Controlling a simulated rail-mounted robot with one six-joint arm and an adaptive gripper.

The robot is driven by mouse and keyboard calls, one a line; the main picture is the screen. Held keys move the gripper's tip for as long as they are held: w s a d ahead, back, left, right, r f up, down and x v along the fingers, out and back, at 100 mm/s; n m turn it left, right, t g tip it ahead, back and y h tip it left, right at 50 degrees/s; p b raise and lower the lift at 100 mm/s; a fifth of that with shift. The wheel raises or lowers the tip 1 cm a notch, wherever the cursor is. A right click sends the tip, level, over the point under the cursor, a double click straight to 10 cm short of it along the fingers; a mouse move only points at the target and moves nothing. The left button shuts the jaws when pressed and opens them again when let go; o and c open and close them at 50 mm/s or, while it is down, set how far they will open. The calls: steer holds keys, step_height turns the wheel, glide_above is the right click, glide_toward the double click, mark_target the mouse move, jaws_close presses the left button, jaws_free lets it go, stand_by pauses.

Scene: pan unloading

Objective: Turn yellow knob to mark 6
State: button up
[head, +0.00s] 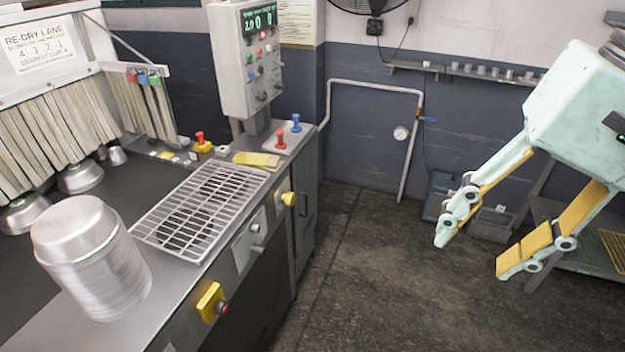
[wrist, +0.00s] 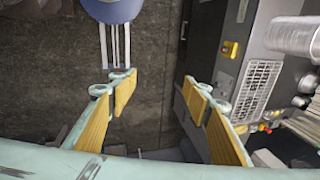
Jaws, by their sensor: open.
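A yellow knob (head: 289,199) sits on the front face of the metal counter, near the far end of the wire grate. Its marks and pointer are too small to read. My gripper (head: 472,256) hangs in the air at the right of the head view, well away from the counter, with the floor behind it. Its two yellow-padded fingers are spread wide and nothing is between them. In the wrist view my gripper (wrist: 160,85) is also open and empty. The counter lies to its right there; a small yellow patch near the right finger cannot be identified for certain.
A yellow box with a red button (head: 210,302) projects from the counter front. A stack of metal pans (head: 92,255) stands beside the wire grate (head: 200,210). A control box (head: 247,60) with a display rises behind. The floor (head: 370,270) between counter and gripper is clear.

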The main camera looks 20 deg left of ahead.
steer(key=w+a+f+m+g+y+b, duration=0.1)
steer(key=w+a+f+m+y, duration=0.3)
steer(key=w+a, duration=0.5)
steer(key=w+a+f+m+g+y+b, duration=0.1)
steer(key=w+a+f+g+y, duration=0.1)
steer(key=w+a+f, duration=0.7)
steer(key=w+a+f+m+g+y+b, duration=0.1)
steer(key=w+a+f+m+y, duration=0.3)
steer(key=w, duration=0.8)
steer(key=w+a+f+m+t+y+b, duration=0.1)
steer(key=w+a+f, duration=0.2)
steer(key=w+f, duration=0.3)
steer(key=w+a+f+m+y+b, duration=0.1)
steer(key=w+a+f+m+y, duration=0.15)
steer(key=w+f, duration=0.3)
steer(key=m+t+y+b, duration=0.1)
steer(key=m+t+y, duration=0.1)
steer(key=m+t, duration=0.25)
glide_toward(293, 200)
steer(key=shift+g, duration=0.35)
steer(key=d, duration=0.4)
steer(key=shift+w+r, duration=0.1)
steer(key=shift+a, duration=0.1)
